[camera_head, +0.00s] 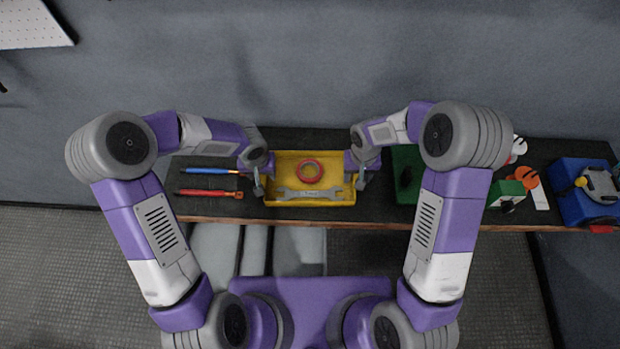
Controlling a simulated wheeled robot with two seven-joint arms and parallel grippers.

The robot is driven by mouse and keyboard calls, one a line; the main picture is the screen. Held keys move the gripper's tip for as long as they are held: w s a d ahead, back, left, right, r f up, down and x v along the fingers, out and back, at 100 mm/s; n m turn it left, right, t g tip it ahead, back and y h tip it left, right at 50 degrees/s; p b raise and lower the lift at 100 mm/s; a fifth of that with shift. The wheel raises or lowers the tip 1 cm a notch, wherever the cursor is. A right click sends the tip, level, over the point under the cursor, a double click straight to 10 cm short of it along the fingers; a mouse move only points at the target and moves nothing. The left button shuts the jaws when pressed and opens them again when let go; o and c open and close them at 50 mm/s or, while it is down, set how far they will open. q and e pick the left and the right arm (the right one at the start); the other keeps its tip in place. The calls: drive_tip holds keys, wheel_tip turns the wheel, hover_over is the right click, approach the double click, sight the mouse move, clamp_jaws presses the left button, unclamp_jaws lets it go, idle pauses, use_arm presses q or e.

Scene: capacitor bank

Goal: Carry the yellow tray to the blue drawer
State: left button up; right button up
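The yellow tray (330,199) lies on the dark bench in the middle, between my two grippers. It holds a red ring (310,171) and a grey wrench (308,195). My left gripper (258,187) is at the tray's left edge, and my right gripper (361,182) is at its right edge. Both look close to or touching the tray's sides, but the fingers are too small to tell whether they grip it. I cannot make out a blue drawer; a blue box (575,203) sits at the far right of the bench.
A blue-handled tool (212,171) and a red screwdriver (208,193) lie left of the tray. A green tray (404,189), a green-and-white block (506,194) and orange parts (527,177) are to the right. A grey wall (300,65) stands behind the bench.

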use_arm(q)
clamp_jaws()
use_arm(e)
clamp_jaws()
use_arm(q)
drive_tip(key=shift+r, duration=0.1)
use_arm(e)
drive_tip(key=shift+r, duration=0.15)
